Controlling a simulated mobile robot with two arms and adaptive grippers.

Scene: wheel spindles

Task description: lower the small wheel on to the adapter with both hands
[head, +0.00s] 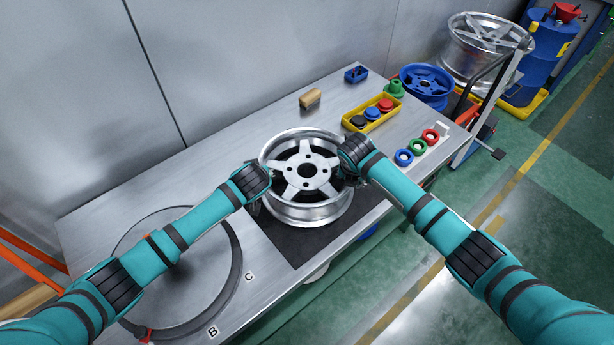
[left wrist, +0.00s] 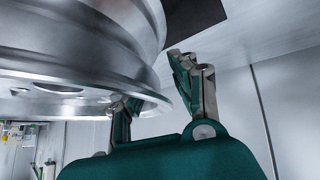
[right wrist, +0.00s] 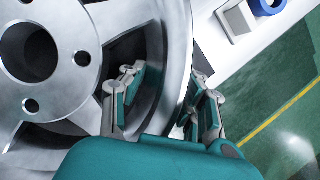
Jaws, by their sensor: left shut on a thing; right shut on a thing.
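The small wheel (head: 306,171) is silver with five spokes and a round centre hole. It lies face up and looks roughly level over a black mat (head: 272,231) on the bench. My left gripper (head: 257,193) is shut on the left side of its rim; the rim (left wrist: 104,53) fills much of the left wrist view. My right gripper (head: 357,172) is shut on the opposite side, with its fingers (right wrist: 163,88) either side of the rim wall. The adapter cannot be made out; the wheel covers whatever is under it. I cannot tell the gap beneath the wheel.
A round grey turntable (head: 178,272) sits at the bench's left. To the right are a yellow tray (head: 371,114) with coloured pieces, several coloured rings (head: 417,148), a wooden block (head: 310,98) and a small blue box (head: 356,74). A blue wheel (head: 427,82) stands beyond the bench.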

